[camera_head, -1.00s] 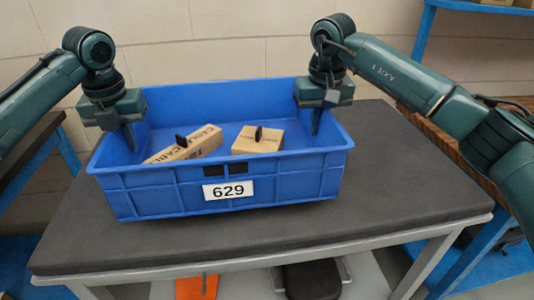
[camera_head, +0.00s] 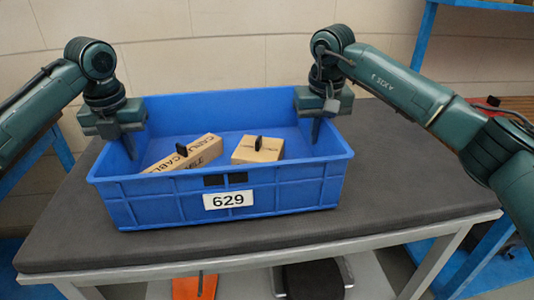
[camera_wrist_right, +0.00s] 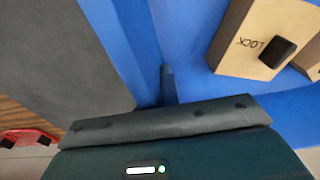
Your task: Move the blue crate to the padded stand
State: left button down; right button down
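The blue crate (camera_head: 160,210), labelled 629, is over the padded stand (camera_head: 400,190) with its dark grey top. It looks level; I cannot tell whether its base touches the pad. My left gripper (camera_head: 127,145) is at the crate's left wall, one finger showing inside. My right gripper (camera_head: 316,132) is on the right wall in the same way, its other finger hidden. In the right wrist view one finger (camera_wrist_right: 168,85) lies along the blue wall (camera_wrist_right: 128,45). Two cardboard boxes, a long one (camera_head: 200,152) and a short one (camera_head: 258,150), lie in the crate.
A blue shelf frame (camera_head: 424,35) stands at the right, with a brown slatted surface and a small red item (camera_head: 493,101). An orange object (camera_head: 194,287) shows under the stand. The pad is bare in front of the crate and to its right.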

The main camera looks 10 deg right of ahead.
pick_arm(q)
jog(key=shift+f+b, duration=0.45)
jog(key=shift+f, duration=0.1)
pick_arm(e)
jog(key=shift+f, duration=0.55)
pick_arm(q)
jog(key=c, duration=1.6)
grip_release()
jog(key=shift+r, duration=0.1)
jog(key=shift+c, duration=0.2)
pick_arm(e)
jog(key=c, duration=1.6)
grip_release()
jog(key=shift+r, duration=0.1)
jog(key=shift+c, duration=0.2)
pick_arm(q)
jog(key=r, duration=0.4)
jog(key=s+r, duration=0.1)
jog(key=r, duration=0.7)
jog(key=shift+s, duration=0.25)
pick_arm(e)
jog(key=shift+r, duration=0.1)
jog(key=r, duration=0.4)
jog(key=s+r, duration=0.1)
jog(key=r, duration=0.6)
jog(key=shift+s+r, duration=0.3)
jog(key=shift+r, duration=0.1)
